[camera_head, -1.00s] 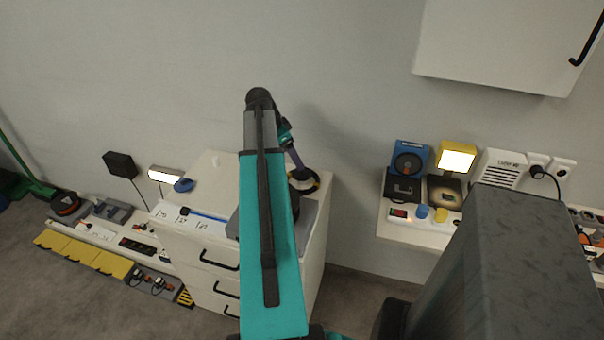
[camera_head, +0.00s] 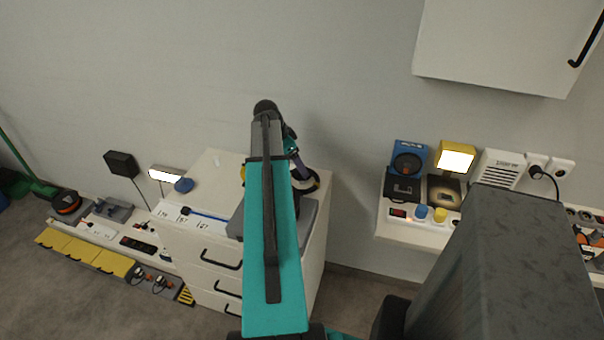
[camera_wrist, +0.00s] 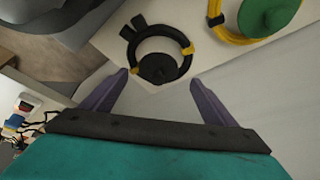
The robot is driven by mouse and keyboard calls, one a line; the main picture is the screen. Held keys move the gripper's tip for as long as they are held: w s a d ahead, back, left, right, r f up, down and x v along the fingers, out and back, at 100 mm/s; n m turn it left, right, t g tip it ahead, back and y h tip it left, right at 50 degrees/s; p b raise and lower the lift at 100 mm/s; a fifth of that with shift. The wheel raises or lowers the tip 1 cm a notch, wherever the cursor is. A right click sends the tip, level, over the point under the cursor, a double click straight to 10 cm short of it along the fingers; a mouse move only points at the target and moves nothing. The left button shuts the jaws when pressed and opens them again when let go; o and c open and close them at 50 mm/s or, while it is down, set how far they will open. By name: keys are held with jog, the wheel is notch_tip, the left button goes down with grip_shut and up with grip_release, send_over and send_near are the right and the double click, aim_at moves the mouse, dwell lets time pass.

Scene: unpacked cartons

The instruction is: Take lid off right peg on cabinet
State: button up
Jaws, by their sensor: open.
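In the wrist view, a dark round lid (camera_wrist: 158,67) sits inside a black ring-shaped coil (camera_wrist: 137,38) with yellow bands. This coil also shows right of my arm on the cabinet top in the head view (camera_head: 313,183). A green round lid (camera_wrist: 268,12) sits over a yellow coil (camera_wrist: 222,30) at the top right of the wrist view. My gripper (camera_wrist: 159,78) is open, its purple fingers on either side of the dark lid's near edge in the picture. I cannot tell whether they touch it. Any peg under the lids is hidden.
The white drawer cabinet (camera_head: 220,252) stands against the wall, with a grey block (camera_head: 308,215) at its front right. A small shelf (camera_head: 410,229) to the right holds several boxes and a lit lamp (camera_head: 457,158). A wall cabinet (camera_head: 490,45) hangs above it.

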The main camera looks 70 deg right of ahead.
jog(key=shift+p+x, duration=0.6)
jog(key=shift+x, duration=1.6)
jog(key=shift+s+a, duration=0.1)
jog(key=c, duration=1.1)
